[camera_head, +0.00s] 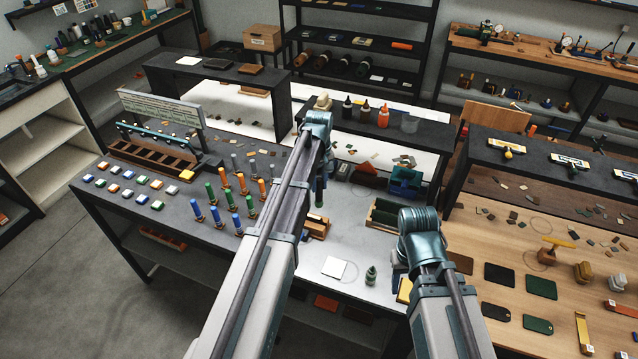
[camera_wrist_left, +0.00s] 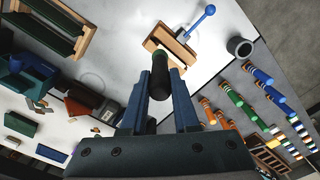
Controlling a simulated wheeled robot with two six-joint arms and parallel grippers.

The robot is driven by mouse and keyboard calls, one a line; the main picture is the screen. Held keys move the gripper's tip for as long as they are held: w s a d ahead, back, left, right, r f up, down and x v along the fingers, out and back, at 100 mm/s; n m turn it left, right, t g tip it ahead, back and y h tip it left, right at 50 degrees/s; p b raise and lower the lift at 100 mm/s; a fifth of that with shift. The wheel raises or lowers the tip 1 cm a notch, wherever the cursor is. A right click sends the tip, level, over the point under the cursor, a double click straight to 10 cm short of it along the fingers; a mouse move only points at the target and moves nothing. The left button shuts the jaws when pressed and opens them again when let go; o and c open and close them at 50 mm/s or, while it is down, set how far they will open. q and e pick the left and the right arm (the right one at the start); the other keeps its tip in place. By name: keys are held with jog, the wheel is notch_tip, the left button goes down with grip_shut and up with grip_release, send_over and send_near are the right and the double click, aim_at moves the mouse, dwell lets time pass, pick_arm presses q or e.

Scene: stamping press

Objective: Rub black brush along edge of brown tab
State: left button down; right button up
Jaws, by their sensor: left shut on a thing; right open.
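My left gripper (camera_wrist_left: 158,100) is shut on a black cylindrical thing with a greenish end (camera_wrist_left: 160,72), which looks like the black brush. Its bristles cannot be made out. In the head view a dark, greenish upright piece (camera_head: 319,190) shows below my left wrist, over the grey table, behind a small wooden stand. A dark brown flat tab (camera_head: 460,262) lies on the wooden table at the right, far from my left gripper. My right arm stands near that table's left edge, and its gripper is hidden behind the arm.
The wooden stand (camera_head: 315,227) also shows in the left wrist view with a blue-knobbed rod. Black tabs (camera_head: 499,275) and green tabs (camera_head: 540,287) lie near the brown one. Several coloured cylinders stand at the left.

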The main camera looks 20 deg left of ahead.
aim_at(318, 197)
pick_arm(q)
jog(key=shift+f+b, duration=2.1)
jog(key=shift+f, duration=0.25)
jog(key=shift+f, duration=0.15)
jog(key=shift+f+b, duration=0.2)
jog(key=shift+b, duration=0.2)
jog(key=shift+f+b, duration=0.55)
jog(key=shift+a, duration=0.1)
jog(key=shift+w+a, duration=0.1)
jog(key=shift+a, duration=1.65)
jog(key=shift+a, duration=0.15)
jog(key=a, duration=0.3)
jog(key=shift+w+a, duration=0.1)
jog(key=shift+a, duration=0.1)
